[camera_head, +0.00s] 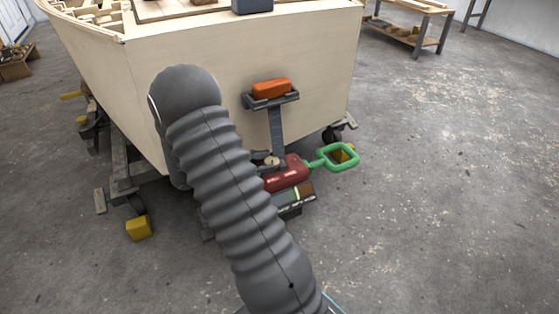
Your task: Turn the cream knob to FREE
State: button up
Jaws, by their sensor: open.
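A small cream round part (271,161), which looks like the cream knob, shows just right of my arm, beside the red housing (288,174). It is partly hidden and too small to read its setting; no FREE label is legible. A green loop handle (340,157) sticks out to the right of the red housing. A dark post (277,130) rises behind them to an orange block (271,88) on a dark support against the hull. My grey ribbed arm crosses the middle of the view, left of the knob. My gripper does not show.
The plywood hull (240,55) fills the upper middle, on a dark wheeled cradle. Yellow blocks (138,227) lie by its wheels. A workbench (408,28) stands at the back right. The concrete floor at right is clear.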

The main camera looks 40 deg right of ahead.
aim_at(280, 168)
jog(key=shift+x, duration=2.35)
jog(key=c, duration=1)
